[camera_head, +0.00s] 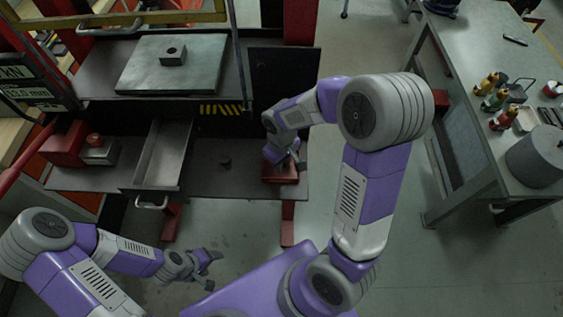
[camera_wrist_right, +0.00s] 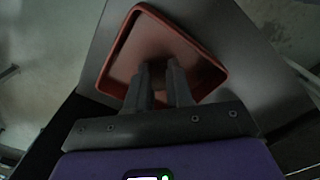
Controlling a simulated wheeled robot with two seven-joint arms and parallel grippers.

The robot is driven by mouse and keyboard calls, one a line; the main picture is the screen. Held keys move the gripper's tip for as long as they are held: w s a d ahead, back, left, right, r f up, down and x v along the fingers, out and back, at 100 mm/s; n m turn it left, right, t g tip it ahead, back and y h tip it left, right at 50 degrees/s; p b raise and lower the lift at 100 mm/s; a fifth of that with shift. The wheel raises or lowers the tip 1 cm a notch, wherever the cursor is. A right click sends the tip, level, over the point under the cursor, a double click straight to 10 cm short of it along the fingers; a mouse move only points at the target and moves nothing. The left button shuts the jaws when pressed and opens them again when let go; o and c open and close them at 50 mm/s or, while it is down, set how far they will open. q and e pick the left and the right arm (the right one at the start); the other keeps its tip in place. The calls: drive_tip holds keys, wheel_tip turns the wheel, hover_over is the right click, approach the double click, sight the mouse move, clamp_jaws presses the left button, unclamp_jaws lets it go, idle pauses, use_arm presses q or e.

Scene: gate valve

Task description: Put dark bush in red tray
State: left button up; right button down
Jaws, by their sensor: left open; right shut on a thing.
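The red tray (camera_head: 284,177) sits at the right end of the dark lower shelf, partly hidden by my right gripper. In the right wrist view the tray (camera_wrist_right: 120,54) fills the upper middle, with a raised rim. My right gripper (camera_head: 291,160) is over the tray. In the wrist view its fingers (camera_wrist_right: 158,84) are shut on a small dark brownish thing (camera_wrist_right: 157,70), likely the dark bush, mostly hidden between the fingertips. I cannot tell whether it touches the tray floor. My left gripper (camera_head: 213,264) is open and empty, low in front of the shelf.
An open grey drawer (camera_head: 162,154) is further left. A steel plate (camera_head: 150,72) carries a block with a hole (camera_head: 173,54). A workbench (camera_head: 480,90) stands at the right.

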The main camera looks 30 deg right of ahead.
drive_tip(key=shift+f, duration=0.1)
drive_tip(key=c, duration=1)
unclamp_jaws()
drive_tip(key=shift+r, duration=0.2)
wheel_tip(320, 180, up, 12)
drive_tip(key=shift+f+p, duration=0.1)
drive_tip(key=shift+p, duration=0.75)
